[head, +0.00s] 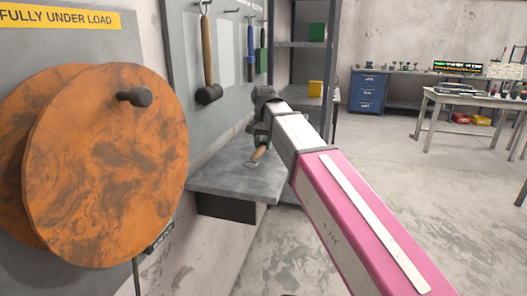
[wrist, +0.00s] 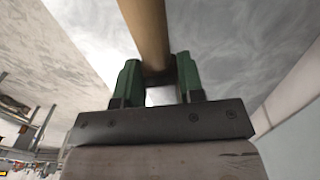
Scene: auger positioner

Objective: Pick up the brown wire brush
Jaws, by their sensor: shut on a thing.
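The brown wire brush shows in the head view as a short wooden handle (head: 259,154) below my gripper (head: 260,139), over the grey wall shelf (head: 232,180). In the wrist view the brown handle (wrist: 146,28) runs from the top edge down between the green fingers of my gripper (wrist: 158,78). The fingers are shut on the handle, one on each side. The bristles cannot be made out. I cannot tell whether the brush touches the shelf or hangs above it.
A large orange disc (head: 105,165) with a dark knob stands at the left. Tools, including a wooden-handled hammer (head: 207,55), hang on the wall panel above the shelf. A shelf rack (head: 305,45) stands behind my arm. Workbenches are at the far right; the floor between is clear.

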